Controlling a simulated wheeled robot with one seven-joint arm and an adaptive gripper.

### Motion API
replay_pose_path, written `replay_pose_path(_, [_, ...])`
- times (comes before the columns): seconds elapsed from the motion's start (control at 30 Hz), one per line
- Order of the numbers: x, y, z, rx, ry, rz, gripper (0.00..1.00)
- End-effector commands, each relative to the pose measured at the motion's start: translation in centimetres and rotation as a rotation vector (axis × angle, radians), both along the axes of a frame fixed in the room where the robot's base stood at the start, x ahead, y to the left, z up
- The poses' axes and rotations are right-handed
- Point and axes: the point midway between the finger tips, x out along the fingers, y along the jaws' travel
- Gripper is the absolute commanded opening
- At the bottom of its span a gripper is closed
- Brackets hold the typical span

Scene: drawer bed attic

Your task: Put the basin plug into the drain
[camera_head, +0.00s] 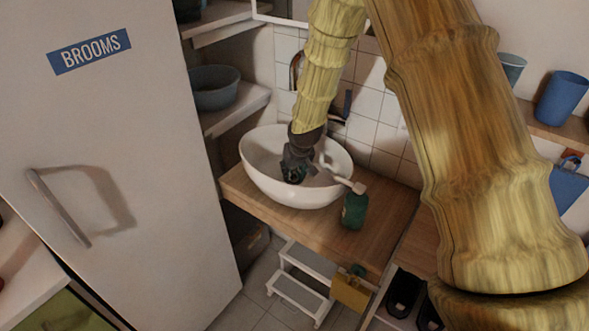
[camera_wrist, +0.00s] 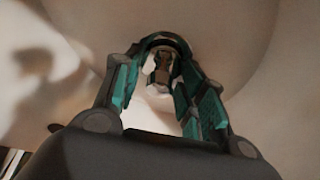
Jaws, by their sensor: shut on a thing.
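My gripper (camera_head: 294,174) is down inside the white basin (camera_head: 262,178), which stands on a wooden counter. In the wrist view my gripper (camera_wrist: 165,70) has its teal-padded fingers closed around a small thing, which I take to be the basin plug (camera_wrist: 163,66). The plug shows as a brownish piece with a dark rounded rim behind it, partly covered by the fingers. The pale basin wall (camera_wrist: 250,40) fills the wrist view behind it. The drain cannot be made out in either view; whether the plug touches the basin cannot be told.
A green soap bottle (camera_head: 354,209) with a pale pump stands at the basin's front right. The wooden counter (camera_head: 378,238) is clear to its right. A white step stool (camera_head: 300,285) is below. The brooms cabinet (camera_head: 120,170) stands left; a grey tub (camera_head: 213,88) is on a shelf behind.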

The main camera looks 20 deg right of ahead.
Motion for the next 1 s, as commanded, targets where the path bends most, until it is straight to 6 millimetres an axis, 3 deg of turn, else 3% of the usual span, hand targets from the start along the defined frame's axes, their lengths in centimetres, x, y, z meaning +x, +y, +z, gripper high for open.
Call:
replay_pose_path(0.37, [-0.01,0.05,-0.75,0.000,0.000,0.001,0.13])
replay_pose_path(0.4, [-0.03,0.05,-0.78,0.000,0.001,0.001,0.42])
replay_pose_path(0.5, [-0.06,0.05,-0.82,0.000,0.002,0.001,0.61])
replay_pose_path(1.0, [-0.02,0.01,-0.16,0.000,0.000,0.000,0.62])
